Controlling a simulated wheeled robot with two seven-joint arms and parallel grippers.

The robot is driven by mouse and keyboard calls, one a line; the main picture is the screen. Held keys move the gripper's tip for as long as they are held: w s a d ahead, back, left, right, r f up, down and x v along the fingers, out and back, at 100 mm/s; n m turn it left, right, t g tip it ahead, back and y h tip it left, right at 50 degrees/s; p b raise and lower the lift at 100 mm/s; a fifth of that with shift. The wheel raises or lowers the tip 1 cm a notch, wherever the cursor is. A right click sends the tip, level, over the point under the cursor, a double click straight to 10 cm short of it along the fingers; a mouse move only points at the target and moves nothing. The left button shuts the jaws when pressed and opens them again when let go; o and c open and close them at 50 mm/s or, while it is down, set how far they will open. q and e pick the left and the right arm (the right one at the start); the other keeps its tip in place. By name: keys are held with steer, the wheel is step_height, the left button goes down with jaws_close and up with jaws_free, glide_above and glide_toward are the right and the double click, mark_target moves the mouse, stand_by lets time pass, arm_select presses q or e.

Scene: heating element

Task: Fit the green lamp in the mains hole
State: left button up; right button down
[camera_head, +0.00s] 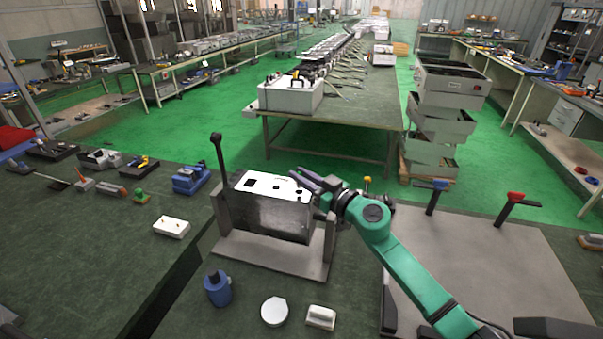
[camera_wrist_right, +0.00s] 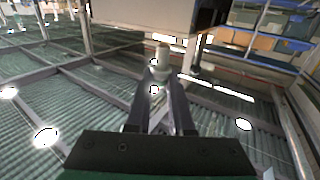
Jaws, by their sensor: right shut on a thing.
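My right gripper (camera_head: 304,178) is over the right end of the white-topped panel on the grey box (camera_head: 281,213). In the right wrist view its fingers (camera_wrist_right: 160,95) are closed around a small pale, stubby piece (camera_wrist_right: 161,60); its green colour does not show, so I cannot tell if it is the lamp. The panel (camera_head: 262,181) has dark openings; which is the mains hole cannot be read. A small green item (camera_head: 140,195) stands on the left bench, too small to identify. My left gripper is not in view.
The box sits in a grey metal stand (camera_head: 270,256) with a black-knobbed upright lever (camera_head: 218,145). A blue bottle (camera_head: 217,288), a white round lid (camera_head: 274,311) and a white block (camera_head: 321,317) are in front. A white block with pins (camera_head: 171,228) lies left.

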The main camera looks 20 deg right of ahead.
steer(key=shift+w+f, duration=0.1)
steer(key=shift+f, duration=0.2)
steer(key=shift+r, duration=0.1)
steer(key=shift+p, duration=0.4)
stand_by(0.5)
steer(key=shift+p, duration=0.3)
stand_by(0.5)
steer(key=shift+p, duration=0.35)
steer(key=shift+f+b, duration=1.2)
steer(key=shift+f, duration=0.65)
